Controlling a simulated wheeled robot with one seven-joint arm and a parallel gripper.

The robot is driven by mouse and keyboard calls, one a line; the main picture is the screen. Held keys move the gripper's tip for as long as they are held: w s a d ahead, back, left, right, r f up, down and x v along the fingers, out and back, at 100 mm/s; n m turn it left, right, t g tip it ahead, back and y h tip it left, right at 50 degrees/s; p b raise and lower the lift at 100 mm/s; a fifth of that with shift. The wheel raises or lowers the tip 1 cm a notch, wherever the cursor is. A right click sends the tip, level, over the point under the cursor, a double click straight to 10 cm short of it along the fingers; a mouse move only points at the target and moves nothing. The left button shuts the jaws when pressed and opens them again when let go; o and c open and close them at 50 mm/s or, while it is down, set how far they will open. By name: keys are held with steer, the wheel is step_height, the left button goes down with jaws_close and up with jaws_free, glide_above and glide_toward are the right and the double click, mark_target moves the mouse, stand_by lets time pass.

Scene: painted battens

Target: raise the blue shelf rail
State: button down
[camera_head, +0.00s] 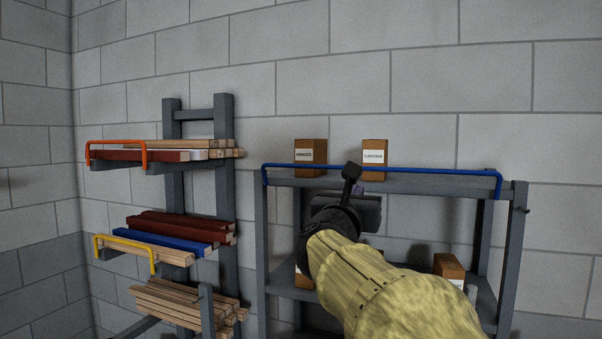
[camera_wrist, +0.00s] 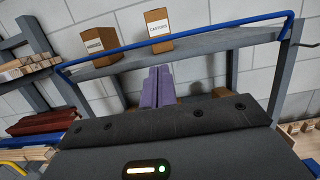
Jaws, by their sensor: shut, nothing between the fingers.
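The blue shelf rail (camera_head: 420,171) is a long thin bar with bent-down ends, running along the front of the grey rack's top shelf (camera_head: 400,184). It stands a little above the shelf board. It also crosses the upper part of the wrist view (camera_wrist: 210,29). My gripper (camera_head: 360,188) is in front of the top shelf, near the rail's middle, and partly hidden by my wrist. In the wrist view its purple fingers (camera_wrist: 158,86) are together and empty, with their tips appearing below the rail and shelf board. I cannot tell whether they touch anything.
Two labelled boxes, one left (camera_head: 311,157) and one right (camera_head: 374,159), stand on the top shelf behind the rail. A batten rack (camera_head: 224,180) with an orange rail (camera_head: 117,141) and a yellow rail (camera_head: 125,241) stands left. Another box (camera_head: 448,266) sits on the lower shelf.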

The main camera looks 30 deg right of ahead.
mark_target(369, 170)
steer(key=p+x, duration=0.6)
steer(key=x, duration=0.6)
steer(key=shift+w+r, duration=0.2)
steer(key=shift+w, duration=0.05)
steer(key=shift+w+d+f, duration=0.1)
steer(key=shift+w+d, duration=0.15)
steer(key=shift+d, duration=0.1)
steer(key=shift+d+p, duration=0.1)
steer(key=shift+p, duration=0.25)
